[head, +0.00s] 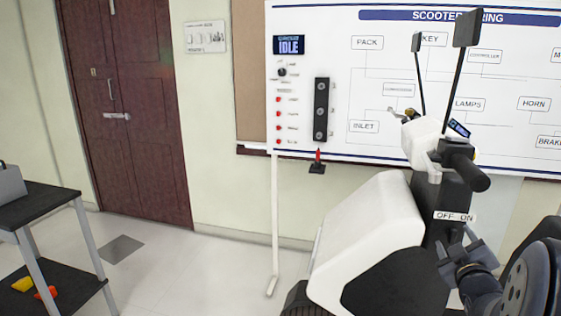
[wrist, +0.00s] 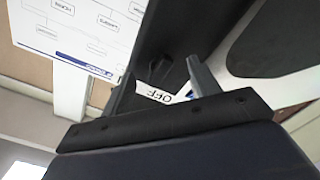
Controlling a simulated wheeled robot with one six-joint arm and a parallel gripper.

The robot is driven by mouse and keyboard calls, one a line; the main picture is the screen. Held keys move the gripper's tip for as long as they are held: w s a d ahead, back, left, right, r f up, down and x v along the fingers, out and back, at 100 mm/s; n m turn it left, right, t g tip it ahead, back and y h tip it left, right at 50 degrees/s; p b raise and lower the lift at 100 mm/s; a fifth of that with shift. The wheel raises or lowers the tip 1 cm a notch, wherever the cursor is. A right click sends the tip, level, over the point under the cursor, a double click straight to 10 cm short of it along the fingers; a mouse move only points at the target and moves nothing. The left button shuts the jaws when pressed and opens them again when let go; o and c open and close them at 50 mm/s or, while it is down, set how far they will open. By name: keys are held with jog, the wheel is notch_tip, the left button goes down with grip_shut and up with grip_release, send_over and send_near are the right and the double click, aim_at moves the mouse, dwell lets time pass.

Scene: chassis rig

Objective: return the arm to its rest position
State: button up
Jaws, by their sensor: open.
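My gripper (head: 455,240) is at the lower right of the head view, just below the OFF/ON label (head: 455,217) on the scooter's dark front column. Its jaws are apart, with nothing seen between them. In the wrist view my gripper (wrist: 160,76) is close to the OFF label (wrist: 160,95), which shows between and behind the fingers. I cannot tell whether a finger touches the scooter. The white and black scooter (head: 370,235) stands upright, with a handlebar grip (head: 466,167) above my gripper.
A wiring board (head: 390,60) with an IDLE display (head: 289,46) stands behind the scooter. A mirror (head: 467,28) rises from the handlebar. A dark two-level cart (head: 45,208) is at the left, near a brown door (head: 125,110).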

jog(key=shift+r+m+p, duration=0.2)
jog(key=shift+m+p, duration=1.2)
jog(key=shift+p, duration=0.7)
jog(key=b+v, duration=0.2)
jog(key=v, duration=0.7)
jog(key=shift+s+f, duration=0.2)
jog(key=shift+s, duration=0.15)
jog(key=shift+a, duration=0.2)
